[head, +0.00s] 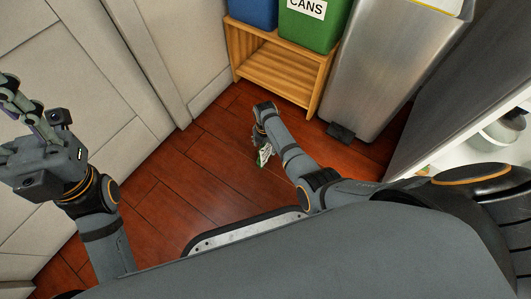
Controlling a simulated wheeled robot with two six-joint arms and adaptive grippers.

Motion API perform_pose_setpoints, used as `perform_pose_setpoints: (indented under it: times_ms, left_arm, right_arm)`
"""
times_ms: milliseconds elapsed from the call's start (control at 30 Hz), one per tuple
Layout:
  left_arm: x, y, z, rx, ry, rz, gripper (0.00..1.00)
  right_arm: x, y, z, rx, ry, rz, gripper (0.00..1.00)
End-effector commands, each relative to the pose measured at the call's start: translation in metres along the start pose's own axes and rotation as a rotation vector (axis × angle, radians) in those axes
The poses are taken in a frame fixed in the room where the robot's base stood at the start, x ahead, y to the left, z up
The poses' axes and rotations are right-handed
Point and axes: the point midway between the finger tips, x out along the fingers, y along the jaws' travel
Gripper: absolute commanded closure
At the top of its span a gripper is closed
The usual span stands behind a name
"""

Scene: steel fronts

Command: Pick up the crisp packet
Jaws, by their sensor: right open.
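The crisp packet (265,155) is a small white and green piece low over or on the red-brown floor, near the middle of the head view. My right gripper (261,141) reaches down right at it and is open. Its fingers and wrist hide part of the packet, and I cannot tell whether they touch it. My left gripper (16,108) is raised at the left edge, far from the packet. Its fingers are partly cut off, so its opening is unclear.
A wooden rack (279,72) holds a blue bin (254,10) and a green bin (312,24) labelled CANS. A steel pedal bin (385,65) stands right of it. Pale panels (80,90) line the left. Open shelving (480,145) is at right. Floor left of the packet is clear.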

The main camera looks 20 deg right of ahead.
Motion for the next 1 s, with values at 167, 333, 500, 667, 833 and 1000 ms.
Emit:
perform_pose_setpoints:
  times_ms: [167, 333, 500, 667, 833, 1000]
  left_arm:
    - [0.001, 0.000, -0.001, 0.000, 0.002, -0.001, 0.60]
    - [0.001, 0.000, -0.001, 0.000, 0.002, -0.001, 0.60]
    - [0.001, 0.000, -0.001, 0.000, 0.002, -0.001, 0.60]
    - [0.007, -0.001, -0.001, -0.001, 0.001, -0.002, 0.60]
    - [0.039, -0.009, -0.004, -0.010, 0.004, -0.015, 0.60]
    - [0.068, -0.017, -0.010, -0.022, 0.018, -0.032, 0.60]
  right_arm:
    - [-0.001, 0.000, 0.000, 0.000, 0.000, 0.000, 0.56]
    - [-0.001, 0.000, 0.000, 0.000, 0.000, 0.000, 0.79]
    - [-0.001, 0.000, 0.000, 0.000, 0.000, 0.000, 0.88]
    - [-0.008, 0.000, 0.000, 0.000, 0.000, 0.001, 0.88]
    - [-0.047, 0.001, 0.000, 0.000, -0.001, 0.002, 0.88]
    - [-0.084, 0.001, 0.000, 0.000, -0.001, 0.002, 0.88]
